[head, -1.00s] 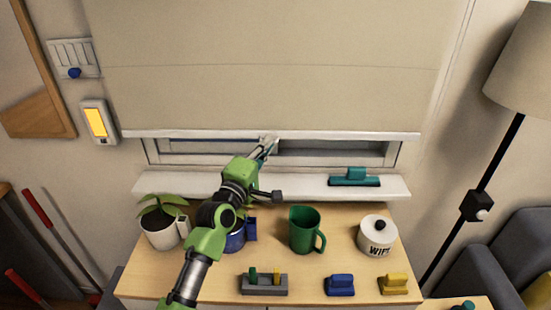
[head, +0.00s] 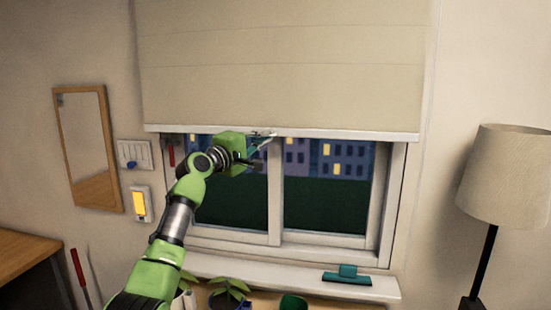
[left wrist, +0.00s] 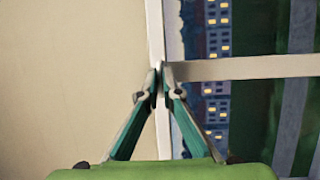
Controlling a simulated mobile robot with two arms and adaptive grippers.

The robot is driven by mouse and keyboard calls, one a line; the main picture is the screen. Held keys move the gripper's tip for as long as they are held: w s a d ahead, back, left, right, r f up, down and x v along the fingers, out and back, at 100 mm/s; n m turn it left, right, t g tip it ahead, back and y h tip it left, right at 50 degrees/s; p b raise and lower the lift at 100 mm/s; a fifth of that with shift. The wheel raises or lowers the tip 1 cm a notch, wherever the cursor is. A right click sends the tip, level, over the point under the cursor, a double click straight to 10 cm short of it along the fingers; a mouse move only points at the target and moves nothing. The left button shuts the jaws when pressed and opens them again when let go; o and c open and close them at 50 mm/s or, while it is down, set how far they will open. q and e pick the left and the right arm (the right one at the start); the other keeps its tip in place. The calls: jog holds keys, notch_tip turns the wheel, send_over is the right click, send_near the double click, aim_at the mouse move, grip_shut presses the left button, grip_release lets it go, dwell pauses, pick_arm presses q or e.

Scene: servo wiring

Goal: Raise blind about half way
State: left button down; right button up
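The cream blind (head: 280,75) hangs over the upper part of the window, and its top is out of view. Its white bottom rail (head: 350,134) is level, with the window glass (head: 325,205) uncovered below it. My left gripper (head: 268,137) is at the rail, left of its middle. In the left wrist view the two fingertips (left wrist: 160,70) close together on the rail (left wrist: 154,25), with cream fabric on one side and glass on the other. The fingers hide the exact gripped spot. My right gripper is not in view.
A teal squeegee-like tool (head: 347,275) lies on the white sill (head: 215,268). Plants and a green mug (head: 293,303) stand below. A mirror (head: 88,150), a switch panel (head: 134,154) and a lit wall unit (head: 140,204) are at left, and a lamp (head: 508,175) at right.

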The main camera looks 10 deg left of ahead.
aim_at(274, 121)
pick_arm(q)
notch_tip(274, 121, up, 3)
jog(key=shift+d+f+p, duration=0.1)
jog(key=shift+p, duration=0.4)
jog(key=shift+r, duration=0.4)
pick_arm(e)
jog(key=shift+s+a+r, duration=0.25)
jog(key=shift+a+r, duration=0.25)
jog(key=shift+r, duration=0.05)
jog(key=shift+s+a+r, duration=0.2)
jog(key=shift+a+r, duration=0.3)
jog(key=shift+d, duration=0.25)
pick_arm(q)
jog(key=c, duration=2.2)
grip_release()
jog(key=shift+c, duration=0.2)
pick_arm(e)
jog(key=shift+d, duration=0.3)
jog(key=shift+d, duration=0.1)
